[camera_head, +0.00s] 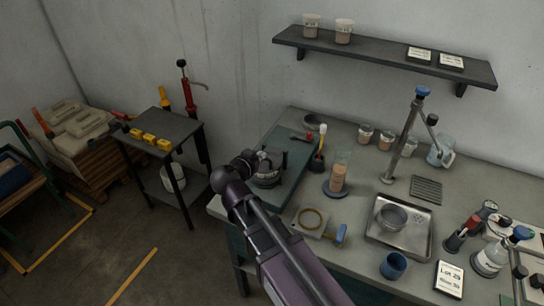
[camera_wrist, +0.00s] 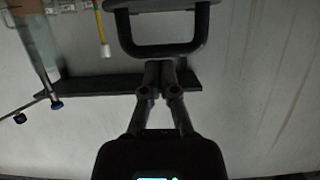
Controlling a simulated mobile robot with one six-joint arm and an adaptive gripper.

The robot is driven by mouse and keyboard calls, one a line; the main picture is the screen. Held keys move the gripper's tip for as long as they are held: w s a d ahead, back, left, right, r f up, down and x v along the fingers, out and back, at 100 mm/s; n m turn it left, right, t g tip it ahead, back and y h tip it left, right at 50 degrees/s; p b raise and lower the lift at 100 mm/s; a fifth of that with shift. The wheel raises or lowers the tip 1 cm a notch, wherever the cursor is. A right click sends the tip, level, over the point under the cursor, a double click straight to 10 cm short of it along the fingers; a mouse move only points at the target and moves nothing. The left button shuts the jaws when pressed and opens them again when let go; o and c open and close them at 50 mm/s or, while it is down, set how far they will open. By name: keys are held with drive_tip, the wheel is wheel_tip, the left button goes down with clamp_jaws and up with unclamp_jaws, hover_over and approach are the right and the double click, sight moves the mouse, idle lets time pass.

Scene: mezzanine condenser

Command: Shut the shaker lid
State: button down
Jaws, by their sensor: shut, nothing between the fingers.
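My gripper (camera_head: 264,160) is at the left end of the bench, over a dark round object on a teal surface (camera_head: 300,148). In the wrist view its two fingers (camera_wrist: 161,78) are together and empty. Just beyond the fingertips is a dark D-shaped handle (camera_wrist: 160,50) joined to a grey part (camera_wrist: 160,5), which seems to be the shaker lid, cut off by the frame edge. I cannot tell whether the fingertips touch the handle. My gripper and arm partly hide the shaker in the head view, so the lid's angle cannot be told.
To the right of my gripper stand a brush with a yellow handle (camera_head: 319,150) and a sand-filled cylinder (camera_head: 338,172). A plate with a ring (camera_head: 311,220), a metal tray (camera_head: 400,240) and a blue cup (camera_head: 394,265) lie nearer. A wall shelf (camera_head: 385,58) hangs above the bench.

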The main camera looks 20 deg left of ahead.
drive_tip(key=shift+f, duration=0.3)
drive_tip(key=shift+s+d, duration=0.2)
drive_tip(key=shift+d, duration=0.05)
drive_tip(key=shift+d, duration=0.2)
drive_tip(key=shift+w+r, duration=0.15)
drive_tip(key=shift+w+r+p, duration=0.2)
drive_tip(key=shift+r+p, duration=0.2)
drive_tip(key=shift+p, duration=0.05)
wheel_tip(320, 180, up, 3)
drive_tip(key=p, duration=0.2)
drive_tip(key=shift+w+a+p, duration=0.1)
drive_tip(key=shift+p, duration=0.3)
drive_tip(key=shift+r, duration=0.15)
drive_tip(key=s+a+f+b, duration=0.1)
drive_tip(key=s, duration=0.9)
drive_tip(key=shift+a+f, duration=0.25)
drive_tip(key=shift+f, duration=0.1)
drive_tip(key=shift+w, duration=0.1)
